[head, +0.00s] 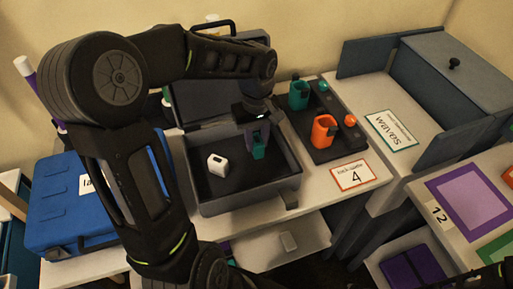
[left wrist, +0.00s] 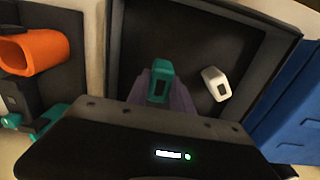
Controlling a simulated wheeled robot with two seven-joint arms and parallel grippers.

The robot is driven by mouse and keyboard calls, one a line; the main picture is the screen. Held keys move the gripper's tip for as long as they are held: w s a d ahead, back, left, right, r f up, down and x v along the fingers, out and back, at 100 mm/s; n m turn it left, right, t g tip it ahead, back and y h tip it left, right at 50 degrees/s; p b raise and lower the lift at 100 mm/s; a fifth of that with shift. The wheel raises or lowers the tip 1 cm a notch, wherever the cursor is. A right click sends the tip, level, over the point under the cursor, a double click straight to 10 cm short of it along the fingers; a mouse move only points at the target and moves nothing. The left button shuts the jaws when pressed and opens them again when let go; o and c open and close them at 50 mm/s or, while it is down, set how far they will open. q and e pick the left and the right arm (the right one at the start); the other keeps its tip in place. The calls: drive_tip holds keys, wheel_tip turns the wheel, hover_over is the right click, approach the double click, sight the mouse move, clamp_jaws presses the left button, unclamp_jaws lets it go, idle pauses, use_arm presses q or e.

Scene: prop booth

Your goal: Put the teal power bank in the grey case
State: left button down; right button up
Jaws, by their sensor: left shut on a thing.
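The teal power bank (head: 258,152) is between the fingers of my left gripper (head: 257,138), which is shut on it. In the left wrist view the power bank (left wrist: 159,83) shows its dark end face between the purple-grey fingers (left wrist: 160,95). The gripper points down over the open grey case (head: 250,190), with the power bank inside the outline of its dark interior. I cannot tell whether it touches the case floor. The grey case (left wrist: 238,15) fills the middle of the left wrist view. My right gripper is not in view.
A white block-like item (head: 217,166) with a dark face lies in the case, left of the power bank. The raised lid stands behind. A dark tray (head: 325,145) with orange and teal holders is on the right. A blue case (head: 70,205) is on the left.

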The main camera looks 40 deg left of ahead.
sight(257, 149)
use_arm(q)
drive_tip(key=shift+f, duration=1.85)
drive_tip(key=shift+f, duration=0.2)
drive_tip(key=c, duration=1.1)
unclamp_jaws()
drive_tip(key=shift+r, duration=0.15)
wheel_tip(257, 149, up, 12)
drive_tip(key=shift+r, duration=0.1)
